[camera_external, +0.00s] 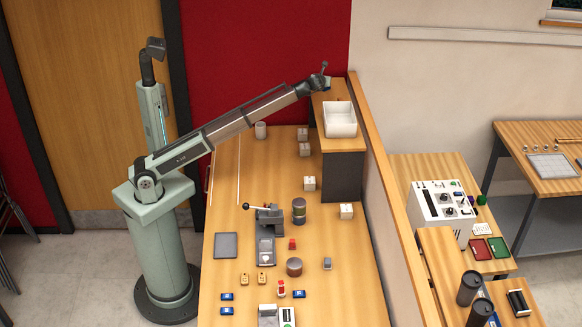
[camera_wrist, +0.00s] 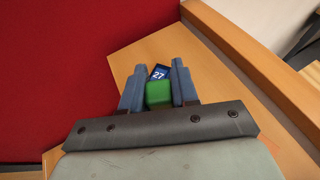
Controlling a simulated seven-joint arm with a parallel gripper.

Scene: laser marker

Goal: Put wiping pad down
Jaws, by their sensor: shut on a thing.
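My gripper (camera_wrist: 158,88) is shut on a green block, which looks like the wiping pad (camera_wrist: 158,96); it sits between the two blue-grey fingers. A dark blue piece marked 27 (camera_wrist: 159,73) shows just beyond the pad, between the fingertips; I cannot tell whether it touches the pad. In the external view my gripper (camera_external: 323,70) is at the far end of the raised wooden shelf (camera_external: 322,97), behind the white bin. The pad cannot be made out there, and the gap to the shelf is unclear.
The white bin (camera_external: 340,119) stands on the shelf. A wooden partition (camera_external: 385,185) runs along the right side, and a red wall panel (camera_external: 265,60) is behind. White blocks, cans and a lever press (camera_external: 267,230) stand on the lower table (camera_external: 225,285).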

